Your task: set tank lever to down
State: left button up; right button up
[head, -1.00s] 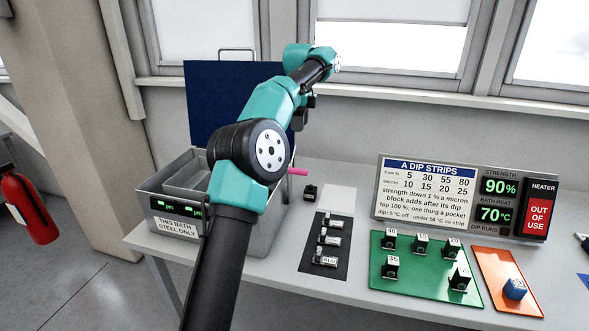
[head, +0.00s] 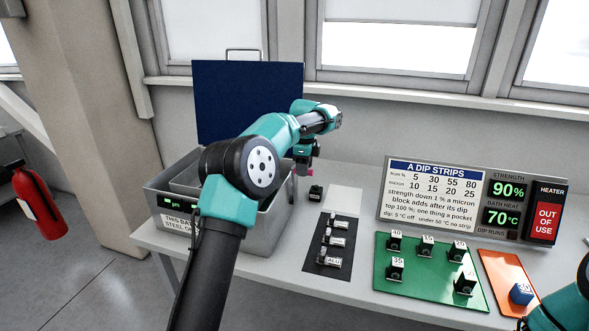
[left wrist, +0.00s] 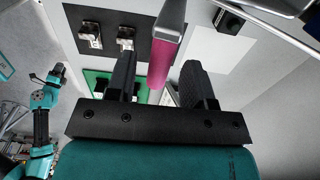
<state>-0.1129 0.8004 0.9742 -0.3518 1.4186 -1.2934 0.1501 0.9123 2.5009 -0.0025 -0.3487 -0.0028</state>
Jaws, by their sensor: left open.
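The tank (head: 262,232) is a grey metal box at the left of the bench, with its blue lid (head: 250,100) standing up behind. Its pink lever (head: 315,174) is mostly hidden by my left gripper (head: 303,167) at the tank's right side. In the left wrist view the lever (left wrist: 168,50) runs between the two open black fingers of my left gripper (left wrist: 158,65), with gaps at both sides. Whether it touches a finger I cannot tell. My right arm's gripper (left wrist: 57,75) is small at the left of that view; its jaws are unclear.
A dark mat (head: 328,262) with several small metal pieces lies right of the tank. A small black block (head: 316,193) sits behind it. A green mat (head: 415,285) with labelled blocks, an orange mat (head: 500,270) and a dip-strips sign (head: 430,195) are farther right.

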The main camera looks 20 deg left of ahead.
pick_arm(q)
jog(key=shift+f, duration=0.4)
jog(key=shift+c, duration=0.2)
grip_shut()
